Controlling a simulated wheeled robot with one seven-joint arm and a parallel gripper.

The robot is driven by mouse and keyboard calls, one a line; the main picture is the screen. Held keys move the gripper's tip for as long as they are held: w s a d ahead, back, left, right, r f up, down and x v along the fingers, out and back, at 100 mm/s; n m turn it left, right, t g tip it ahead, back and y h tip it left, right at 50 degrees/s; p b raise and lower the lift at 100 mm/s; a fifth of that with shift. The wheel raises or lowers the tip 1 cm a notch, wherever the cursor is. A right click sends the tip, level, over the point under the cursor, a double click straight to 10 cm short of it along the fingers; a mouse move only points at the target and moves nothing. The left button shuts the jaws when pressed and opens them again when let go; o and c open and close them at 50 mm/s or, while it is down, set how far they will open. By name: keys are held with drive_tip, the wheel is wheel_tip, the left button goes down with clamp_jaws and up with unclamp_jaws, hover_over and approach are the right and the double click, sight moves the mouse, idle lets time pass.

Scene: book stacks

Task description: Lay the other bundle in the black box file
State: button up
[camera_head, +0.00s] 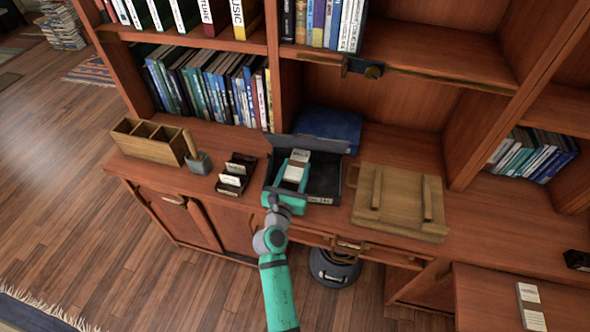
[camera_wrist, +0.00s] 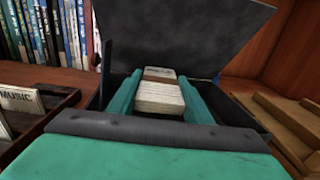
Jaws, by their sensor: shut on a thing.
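The black box file (camera_head: 326,181) stands open on the counter, its dark lid raised at the back; the lid also fills the top of the wrist view (camera_wrist: 190,35). My gripper (camera_head: 293,172) reaches into the left part of the box. It is shut on a bundle of pale cards with a brown band (camera_wrist: 160,95), one teal finger on each side. Whether this bundle touches the box floor is hidden. A second bundle, white with a brown band (camera_head: 530,306), lies on the lower surface at the far right.
A wooden board with two bars (camera_head: 400,203) lies right of the box. A black card tray (camera_head: 236,174), a grey pot (camera_head: 198,162) and a wooden divided box (camera_head: 150,139) stand left. A blue book (camera_head: 330,126) lies behind. Shelves rise at the back.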

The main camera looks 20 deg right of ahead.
drive_tip(key=o, duration=1.1)
drive_tip(key=shift+s, duration=0.1)
